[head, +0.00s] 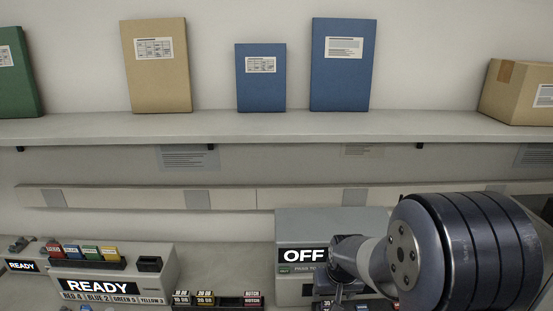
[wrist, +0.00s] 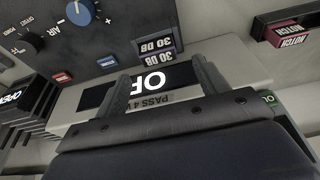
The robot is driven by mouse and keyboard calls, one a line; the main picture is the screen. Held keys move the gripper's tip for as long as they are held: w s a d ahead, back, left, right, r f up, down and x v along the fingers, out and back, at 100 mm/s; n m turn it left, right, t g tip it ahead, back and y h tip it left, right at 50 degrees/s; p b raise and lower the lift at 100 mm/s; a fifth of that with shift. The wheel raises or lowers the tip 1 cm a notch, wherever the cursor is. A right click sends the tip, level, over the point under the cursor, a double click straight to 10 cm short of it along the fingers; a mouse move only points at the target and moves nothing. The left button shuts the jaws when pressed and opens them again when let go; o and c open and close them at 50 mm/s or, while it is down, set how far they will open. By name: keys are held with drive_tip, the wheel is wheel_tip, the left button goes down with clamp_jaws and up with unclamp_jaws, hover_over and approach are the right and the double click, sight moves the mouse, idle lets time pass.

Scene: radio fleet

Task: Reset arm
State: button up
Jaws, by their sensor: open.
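My gripper (wrist: 160,85) shows in the wrist view with its two fingers spread apart and nothing between them. Behind the fingers is a grey device with a display (wrist: 155,82) that appears upside down. In the head view my arm covers the lower right, and the gripper's fingertips are hidden there. The same kind of grey box (head: 330,223) stands beside my arm, and its display (head: 303,255) reads OFF.
A grey unit with a READY display (head: 93,286) stands at lower left, with coloured modules (head: 90,253) on top. Labelled modules (head: 218,301) sit at bottom centre. A shelf (head: 240,127) above holds binders and a cardboard box (head: 520,92). A dark panel with a blue knob (wrist: 79,12) shows in the wrist view.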

sight(330, 301)
drive_tip(key=x, duration=0.4)
drive_tip(key=shift+f, duration=0.3)
drive_tip(key=shift+w+r+p, duration=0.1)
drive_tip(key=shift+r+p, duration=0.1)
drive_tip(key=shift+p, duration=0.2)
drive_tip(key=shift+f, duration=0.1)
